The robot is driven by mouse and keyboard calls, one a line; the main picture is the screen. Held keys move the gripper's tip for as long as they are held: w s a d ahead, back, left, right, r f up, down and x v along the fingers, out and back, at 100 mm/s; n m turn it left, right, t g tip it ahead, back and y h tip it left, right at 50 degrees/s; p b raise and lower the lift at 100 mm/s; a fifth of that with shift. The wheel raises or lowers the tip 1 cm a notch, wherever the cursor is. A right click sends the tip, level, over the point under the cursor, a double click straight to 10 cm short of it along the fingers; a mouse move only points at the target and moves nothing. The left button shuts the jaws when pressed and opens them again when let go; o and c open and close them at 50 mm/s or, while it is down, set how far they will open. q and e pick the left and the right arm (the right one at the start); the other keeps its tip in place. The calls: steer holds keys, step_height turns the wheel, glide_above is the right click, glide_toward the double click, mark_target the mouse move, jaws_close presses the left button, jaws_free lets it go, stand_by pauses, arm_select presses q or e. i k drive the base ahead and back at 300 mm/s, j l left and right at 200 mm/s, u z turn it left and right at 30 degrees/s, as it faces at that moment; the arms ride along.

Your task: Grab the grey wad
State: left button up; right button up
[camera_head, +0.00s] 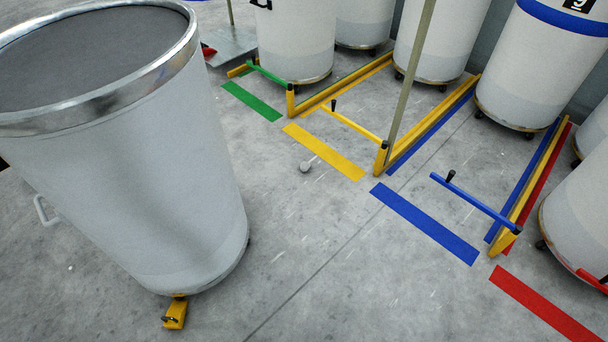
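A small, roundish grey wad (305,166) lies on the concrete floor in the head view, a little left of the yellow floor stripe. A thin pale strand or mark runs up and right from it toward the stripe. The wad is in the open, with nothing covering it. Neither of my grippers shows in this view.
A large white can (175,190) with a metal rim stands at left, a yellow foot block (175,314) at its base. Several white cans stand in bays behind the green (252,101), yellow (325,152), blue (424,223) and red (543,306) stripes. Low colored bars cross the bays. Floor around the wad is clear.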

mark_target(305, 166)
steer(key=i+l+u, duration=0.15)
steer(key=u, duration=0.2)
steer(key=i+l+u, duration=0.2)
steer(key=u, duration=0.15)
steer(key=i+l+u, duration=0.3)
steer(key=k+j, duration=0.1)
